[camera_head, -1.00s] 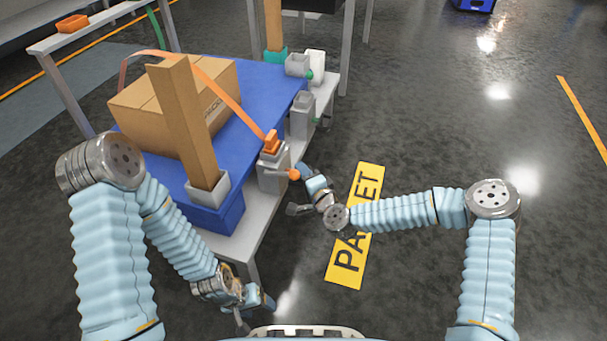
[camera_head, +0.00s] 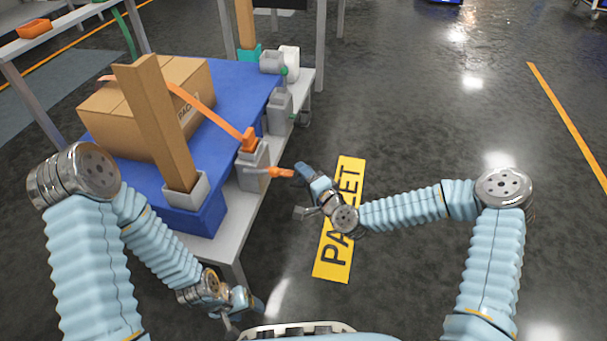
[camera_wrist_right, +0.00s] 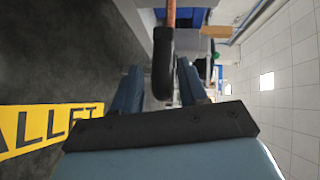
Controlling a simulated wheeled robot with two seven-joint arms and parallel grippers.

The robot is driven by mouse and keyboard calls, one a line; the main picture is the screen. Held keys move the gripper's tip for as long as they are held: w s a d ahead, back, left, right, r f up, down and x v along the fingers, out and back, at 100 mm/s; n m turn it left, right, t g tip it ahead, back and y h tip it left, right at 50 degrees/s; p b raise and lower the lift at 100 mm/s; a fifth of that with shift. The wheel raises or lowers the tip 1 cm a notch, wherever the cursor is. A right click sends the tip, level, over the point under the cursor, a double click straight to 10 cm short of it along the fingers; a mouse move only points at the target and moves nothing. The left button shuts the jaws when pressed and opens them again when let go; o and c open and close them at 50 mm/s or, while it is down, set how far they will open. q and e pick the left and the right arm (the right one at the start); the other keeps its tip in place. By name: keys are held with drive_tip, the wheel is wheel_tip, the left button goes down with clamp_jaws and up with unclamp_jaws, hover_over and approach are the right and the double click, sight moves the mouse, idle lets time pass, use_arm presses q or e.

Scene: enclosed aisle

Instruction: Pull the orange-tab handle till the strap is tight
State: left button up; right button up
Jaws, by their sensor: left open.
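An orange strap (camera_head: 195,103) runs over the cardboard box down to an orange tab (camera_head: 249,139) on a grey ratchet housing (camera_head: 254,168). A short orange handle (camera_head: 281,172) sticks out from the housing's right side. My right gripper (camera_head: 301,176) is at the handle's outer end. In the right wrist view a dark, hooked end with an orange-brown shaft (camera_wrist_right: 163,65) shows between its two blue fingers; I cannot tell whether they grip it. My left gripper (camera_head: 243,308) is open and empty, low in front of the table's near end.
The cardboard box (camera_head: 150,100) sits on a blue pallet (camera_head: 228,100) on a grey table (camera_head: 222,247), with a wooden post (camera_head: 158,125) at its near side. More grey housings (camera_head: 280,110) line the table's right edge. A yellow floor sign (camera_head: 333,262) lies below my right arm. Floor to the right is clear.

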drive_tip(key=shift+r, duration=0.15)
drive_tip(key=shift+s+d+r, duration=0.1)
drive_tip(key=shift+s+d, duration=0.1)
drive_tip(key=shift+s, duration=0.15)
drive_tip(key=p+v, duration=0.1)
drive_tip(key=v, duration=1.2)
drive_tip(key=shift+w+d, duration=0.1)
drive_tip(key=shift+c, duration=0.2)
